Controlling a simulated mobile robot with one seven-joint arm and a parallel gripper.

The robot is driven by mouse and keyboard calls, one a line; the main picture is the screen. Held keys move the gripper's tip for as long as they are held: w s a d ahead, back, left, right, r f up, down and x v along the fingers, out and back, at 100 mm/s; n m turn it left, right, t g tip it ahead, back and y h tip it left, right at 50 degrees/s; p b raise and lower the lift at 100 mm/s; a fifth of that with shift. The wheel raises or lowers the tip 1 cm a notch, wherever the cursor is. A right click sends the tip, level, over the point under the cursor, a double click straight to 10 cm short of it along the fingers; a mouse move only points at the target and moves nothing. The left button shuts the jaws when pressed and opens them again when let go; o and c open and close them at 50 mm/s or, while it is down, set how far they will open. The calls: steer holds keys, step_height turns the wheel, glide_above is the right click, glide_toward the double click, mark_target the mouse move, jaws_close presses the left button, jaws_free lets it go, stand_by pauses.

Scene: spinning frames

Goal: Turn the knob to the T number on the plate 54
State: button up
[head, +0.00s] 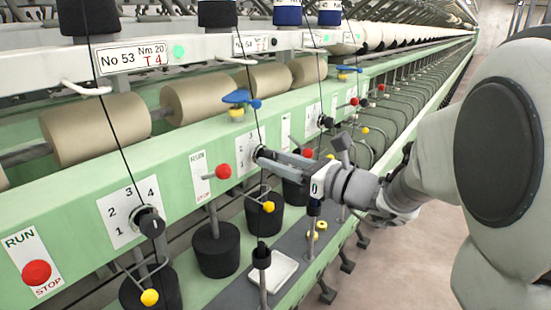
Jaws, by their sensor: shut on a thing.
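My gripper (262,154) reaches in from the right and is shut on a knob (258,151) on the green machine front. The knob's dial plate (241,158) is white with numbers, partly hidden by the gripper; a 1, a 2 and a 3 show. The knob's pointer direction is hidden. Above and slightly left of it, a small white plate (251,44) on the rail starts with "No 5"; its last digit and its T number are too small to read surely.
Nearer left, a plate (133,58) reads No 53, Nm 20, T 4, above another knob (151,223) with a 1–4 dial. Red run/stop knobs (223,171), a blue lever (240,97) and thin dark yarns surround my gripper. A white tray (272,274) lies below.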

jaws_close()
steer(key=shift+f+b, duration=0.1)
steer(key=shift+b, duration=0.25)
steer(key=n+b, duration=1.1)
steer(key=b, duration=0.5)
steer(key=shift+d+n+b, duration=0.1)
steer(key=shift+n+b, duration=0.25)
steer(key=shift+n, duration=0.05)
steer(key=o, duration=1)
jaws_free()
